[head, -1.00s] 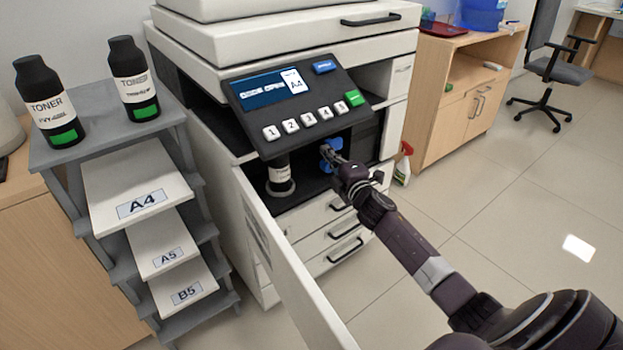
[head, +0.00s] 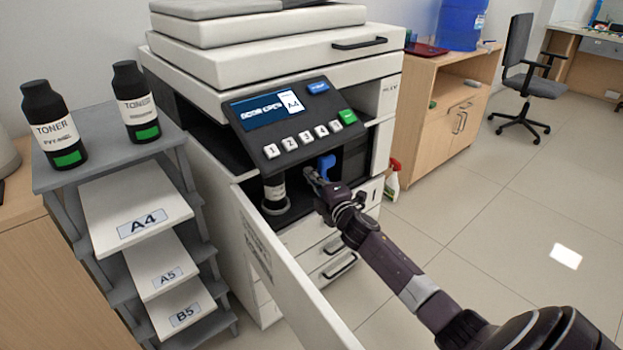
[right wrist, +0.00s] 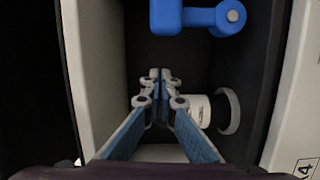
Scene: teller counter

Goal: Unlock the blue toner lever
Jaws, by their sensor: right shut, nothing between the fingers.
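The blue toner lever (head: 326,167) is inside the open toner bay of the printer (head: 270,50), below the control panel. In the right wrist view the blue lever (right wrist: 200,17) lies across the top of the picture, with a round grey pivot at its right end. My right gripper (head: 311,174) is shut and empty, in front of the bay and just below and left of the lever. In the right wrist view its fingertips (right wrist: 160,75) meet, apart from the lever. A toner bottle (head: 273,192) stands in the bay to the left, partly hidden by the panel. My left gripper is out of view.
The printer's front door (head: 285,275) hangs open towards me, left of my right arm. A grey shelf rack (head: 100,130) with two toner bottles and labelled paper trays stands at the left. A spray bottle (head: 392,180) stands on the floor right of the printer.

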